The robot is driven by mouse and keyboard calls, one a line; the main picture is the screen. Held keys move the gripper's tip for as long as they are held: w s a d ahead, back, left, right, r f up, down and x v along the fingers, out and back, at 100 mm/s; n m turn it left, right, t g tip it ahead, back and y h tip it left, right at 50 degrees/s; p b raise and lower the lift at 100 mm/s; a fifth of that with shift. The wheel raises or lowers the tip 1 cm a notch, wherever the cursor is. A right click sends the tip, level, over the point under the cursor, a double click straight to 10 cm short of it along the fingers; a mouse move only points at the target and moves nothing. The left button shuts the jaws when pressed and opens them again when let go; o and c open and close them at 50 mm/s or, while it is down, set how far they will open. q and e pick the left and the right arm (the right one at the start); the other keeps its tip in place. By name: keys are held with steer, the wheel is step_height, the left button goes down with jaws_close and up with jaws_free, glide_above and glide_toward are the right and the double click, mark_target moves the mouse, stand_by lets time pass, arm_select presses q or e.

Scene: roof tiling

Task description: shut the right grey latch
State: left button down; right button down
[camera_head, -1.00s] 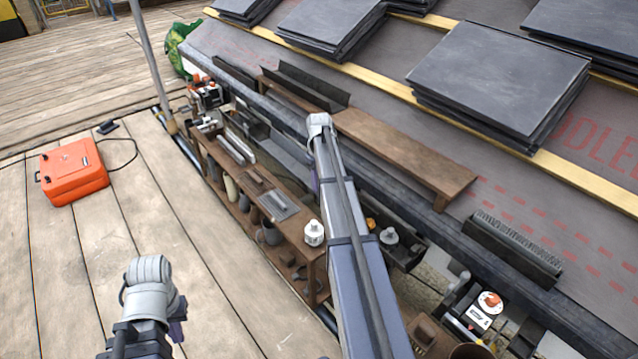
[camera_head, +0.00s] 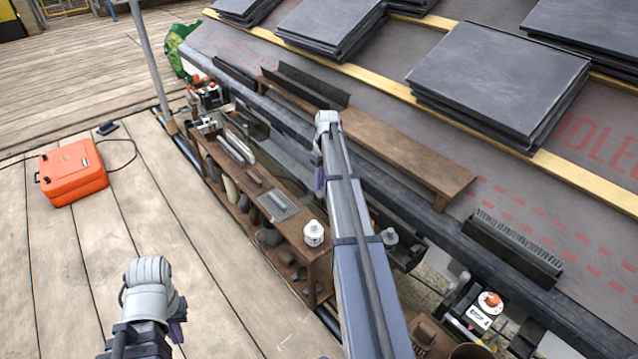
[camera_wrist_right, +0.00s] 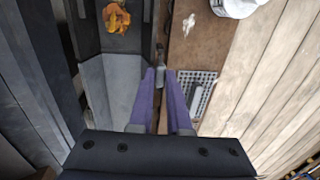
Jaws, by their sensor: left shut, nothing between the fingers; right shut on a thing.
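In the right wrist view, the purple fingers of my right gripper (camera_wrist_right: 162,88) close around a small upright grey part (camera_wrist_right: 159,58) at the edge between the grey gutter (camera_wrist_right: 112,95) and the brown board. It looks like the grey latch; its angle is hard to judge. In the head view my right arm covers this spot, and only a bit of purple finger (camera_head: 319,178) shows beside it. My left gripper (camera_head: 177,328) is shut and empty over the deck at the lower left, with its tips mostly hidden.
An orange leaf (camera_wrist_right: 116,17) lies in the gutter. A white-capped container (camera_head: 314,232) stands on the brown shelf unit (camera_head: 315,262) along the deck. An orange case (camera_head: 72,172) sits on the deck. Slate stacks (camera_head: 498,82) and a brown plank (camera_head: 405,155) lie on the roof.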

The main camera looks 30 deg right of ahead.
mark_target(320, 195)
steer(key=d+y+b, duration=0.1)
steer(key=y, duration=0.1)
steer(key=d+f+y+b, duration=0.1)
steer(key=y+b, duration=0.1)
steer(key=d+y+b, duration=0.1)
steer(key=shift+w+f+g+y+b, duration=0.15)
steer(key=shift+g+y+b, duration=0.15)
steer(key=shift+y+b, duration=0.1)
stand_by(0.4)
steer(key=c, duration=0.9)
jaws_free()
steer(key=shift+d, duration=0.1)
steer(key=shift+o, duration=0.2)
